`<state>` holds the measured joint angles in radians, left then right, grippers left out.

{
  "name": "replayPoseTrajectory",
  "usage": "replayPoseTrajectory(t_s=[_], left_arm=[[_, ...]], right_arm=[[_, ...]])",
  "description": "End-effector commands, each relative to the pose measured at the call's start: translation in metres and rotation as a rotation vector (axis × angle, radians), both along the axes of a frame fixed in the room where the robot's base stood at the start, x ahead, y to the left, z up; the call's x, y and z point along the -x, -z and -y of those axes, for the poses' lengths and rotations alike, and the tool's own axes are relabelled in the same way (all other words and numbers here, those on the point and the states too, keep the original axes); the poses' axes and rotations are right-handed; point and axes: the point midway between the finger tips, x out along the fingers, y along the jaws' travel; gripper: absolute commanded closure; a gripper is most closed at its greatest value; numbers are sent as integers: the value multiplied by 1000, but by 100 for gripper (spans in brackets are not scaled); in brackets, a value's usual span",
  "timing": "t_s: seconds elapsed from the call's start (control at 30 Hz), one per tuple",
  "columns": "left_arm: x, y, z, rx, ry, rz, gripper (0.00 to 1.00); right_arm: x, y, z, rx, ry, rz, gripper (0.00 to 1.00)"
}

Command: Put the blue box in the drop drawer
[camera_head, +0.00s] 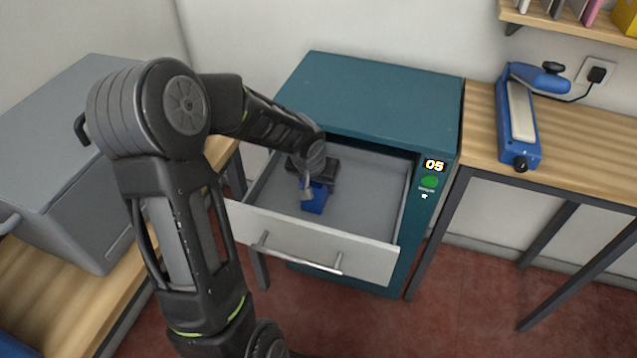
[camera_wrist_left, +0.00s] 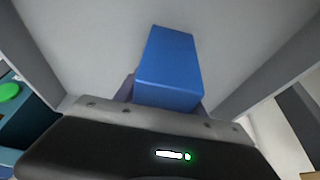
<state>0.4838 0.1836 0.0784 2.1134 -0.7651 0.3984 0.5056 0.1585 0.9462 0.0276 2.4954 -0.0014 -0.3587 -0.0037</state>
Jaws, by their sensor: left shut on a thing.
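The blue box (camera_head: 316,200) is inside the open drop drawer, over the drawer's grey floor. In the left wrist view the blue box (camera_wrist_left: 168,70) sticks out from between the fingers. My left gripper (camera_head: 308,190) reaches down into the drawer and is shut on the blue box. Whether the box touches the drawer floor cannot be told. The drop drawer (camera_head: 370,262) is pulled out of a teal cabinet (camera_head: 375,95), with a light front panel and a metal bar handle. My right gripper is not in view.
A green button (camera_head: 429,182) and a display reading 05 are on the cabinet front. A grey bin (camera_head: 60,160) stands on the wooden table at left. A blue sealer (camera_head: 518,125) lies on the right table. The drawer floor right of the box is clear.

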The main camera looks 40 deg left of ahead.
Motion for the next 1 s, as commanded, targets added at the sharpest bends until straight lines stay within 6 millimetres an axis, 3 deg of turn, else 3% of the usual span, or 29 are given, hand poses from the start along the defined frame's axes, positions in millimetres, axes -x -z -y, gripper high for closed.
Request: replayPoseTrajectory(t_s=[0.27, 0.67, 1.0], left_arm=[[0, 0, 0, 0, 0, 0, 32], [0, -6, 0, 0, 0, 1, 31], [20, -61, 7, -2, 1, 6, 31]], right_arm=[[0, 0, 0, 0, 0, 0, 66], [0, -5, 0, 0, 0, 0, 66], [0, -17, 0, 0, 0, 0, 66]])
